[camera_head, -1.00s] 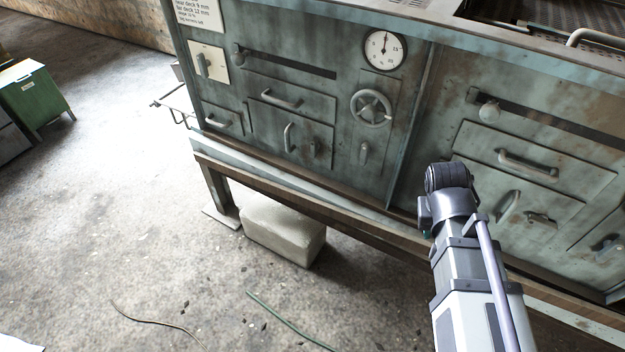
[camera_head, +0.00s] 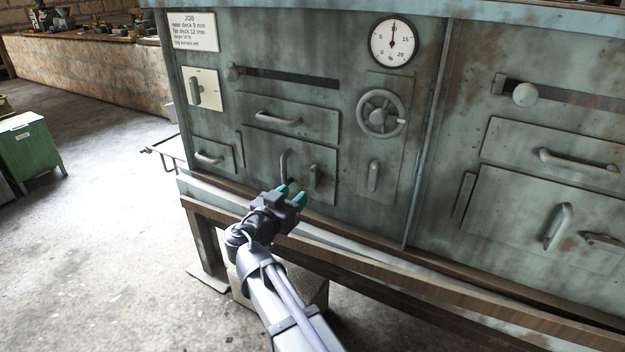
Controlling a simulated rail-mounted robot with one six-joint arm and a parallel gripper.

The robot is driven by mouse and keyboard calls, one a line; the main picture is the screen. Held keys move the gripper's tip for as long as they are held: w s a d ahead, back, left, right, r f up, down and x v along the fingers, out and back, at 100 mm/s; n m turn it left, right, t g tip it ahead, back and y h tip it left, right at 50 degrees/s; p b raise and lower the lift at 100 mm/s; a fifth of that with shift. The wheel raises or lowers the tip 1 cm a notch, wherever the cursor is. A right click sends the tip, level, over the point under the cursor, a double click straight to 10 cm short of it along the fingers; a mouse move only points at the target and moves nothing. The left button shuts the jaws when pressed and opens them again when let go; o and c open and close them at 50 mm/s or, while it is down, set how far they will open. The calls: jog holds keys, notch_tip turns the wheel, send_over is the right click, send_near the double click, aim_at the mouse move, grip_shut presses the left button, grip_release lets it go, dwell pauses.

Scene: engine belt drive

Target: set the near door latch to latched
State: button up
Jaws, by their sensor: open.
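My gripper (camera_head: 291,195), with teal fingertips, is open and empty in front of the lower edge of the left door (camera_head: 262,150). That door has a curved vertical handle (camera_head: 284,165) and, to its right, a small upright latch (camera_head: 315,178). The fingertips appear just below and left of this latch; whether they touch anything cannot be told. No label shows which door is the near one.
A handwheel (camera_head: 381,113), a small upright lever (camera_head: 373,175) and a dial gauge (camera_head: 393,42) sit right of the left door. A drawer handle (camera_head: 276,119) is above it. A wooden ledge (camera_head: 400,283) runs along the machine's base. The floor to the left is largely clear.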

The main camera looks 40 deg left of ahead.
aim_at(312, 178)
jog(key=w, duration=0.3)
jog(key=w+a, duration=0.1)
jog(key=w, duration=0.5)
jog(key=shift+w+a, duration=0.2)
jog(key=shift+w, duration=0.15)
grip_shut()
